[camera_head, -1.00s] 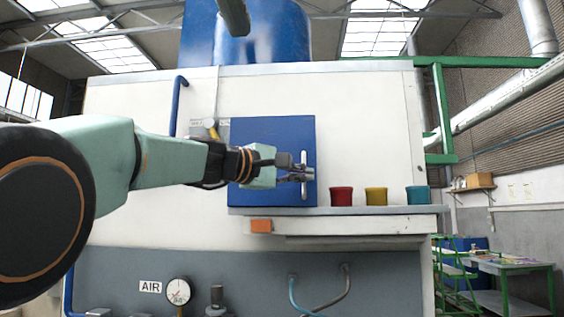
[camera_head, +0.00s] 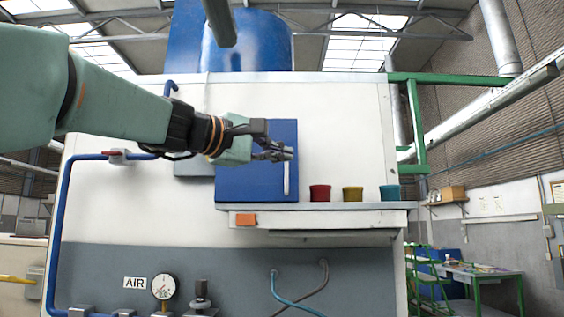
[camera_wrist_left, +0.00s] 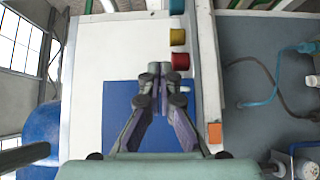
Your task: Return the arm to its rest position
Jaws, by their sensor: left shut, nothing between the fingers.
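My left arm comes in from the left in the head view. Its gripper (camera_head: 280,152) is shut and empty, in front of the upper part of the blue cabinet door (camera_head: 245,180). The door looks closed, and its pale vertical handle (camera_head: 287,178) shows just below the fingers. In the wrist view the shut fingers (camera_wrist_left: 161,75) lie over the blue door (camera_wrist_left: 119,100). I cannot tell how far the fingertips are from the door. My right gripper is not in view.
Red (camera_head: 320,193), yellow (camera_head: 352,193) and teal (camera_head: 390,193) cups stand on a shelf (camera_head: 330,207) right of the door. An orange block (camera_head: 245,220) is on the shelf's front. A pressure gauge (camera_head: 163,286) and hoses (camera_head: 290,297) are below. A blue pipe (camera_head: 58,230) runs at left.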

